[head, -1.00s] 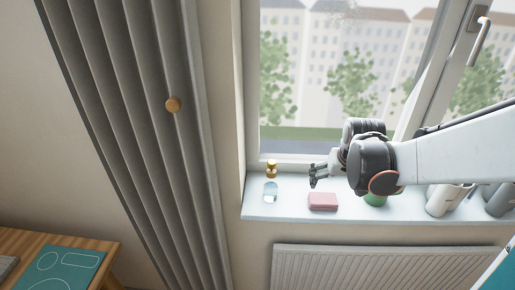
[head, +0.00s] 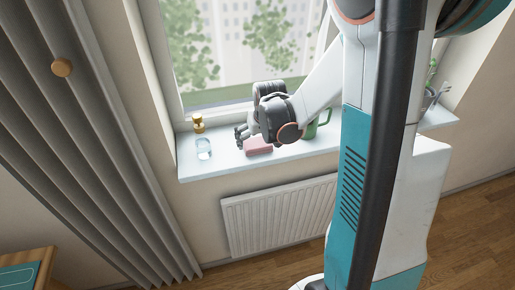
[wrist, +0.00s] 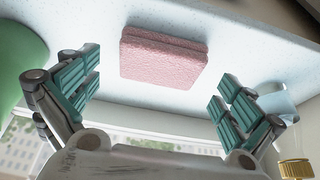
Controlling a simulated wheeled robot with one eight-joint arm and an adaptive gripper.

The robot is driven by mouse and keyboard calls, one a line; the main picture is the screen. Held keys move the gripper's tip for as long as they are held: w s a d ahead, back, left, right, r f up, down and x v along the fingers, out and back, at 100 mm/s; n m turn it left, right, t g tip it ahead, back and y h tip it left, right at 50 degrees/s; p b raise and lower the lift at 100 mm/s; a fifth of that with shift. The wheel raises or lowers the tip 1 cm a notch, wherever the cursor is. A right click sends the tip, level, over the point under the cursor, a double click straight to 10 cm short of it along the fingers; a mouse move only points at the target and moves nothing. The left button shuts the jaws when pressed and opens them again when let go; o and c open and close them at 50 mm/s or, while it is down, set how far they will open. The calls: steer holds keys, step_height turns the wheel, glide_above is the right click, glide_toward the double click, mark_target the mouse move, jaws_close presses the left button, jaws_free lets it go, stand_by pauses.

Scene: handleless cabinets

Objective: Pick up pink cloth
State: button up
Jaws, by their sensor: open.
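The pink cloth (head: 258,146) lies folded as a flat block on the white windowsill (head: 228,163). In the wrist view the pink cloth (wrist: 163,58) lies ahead of my gripper and between the lines of its fingers, apart from both. My gripper (head: 241,136) is just above and beside the cloth in the head view. In the wrist view my gripper (wrist: 157,92) shows its teal-padded fingers spread wide, with nothing held.
The window is behind and a radiator (head: 280,213) is below the sill.

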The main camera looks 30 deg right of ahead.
mark_target(258, 143)
steer(key=x, duration=0.2)
steer(key=shift+w+f+b, duration=0.15)
steer(key=shift+f+b, duration=0.1)
steer(key=shift+b, duration=0.05)
steer(key=shift+c, duration=0.6)
steer(key=c, duration=0.9)
steer(key=shift+o, duration=0.2)
steer(key=shift+r, duration=0.1)
step_height(258, 143, up, 20)
steer(key=p, duration=0.6)
steer(key=shift+p, duration=0.35)
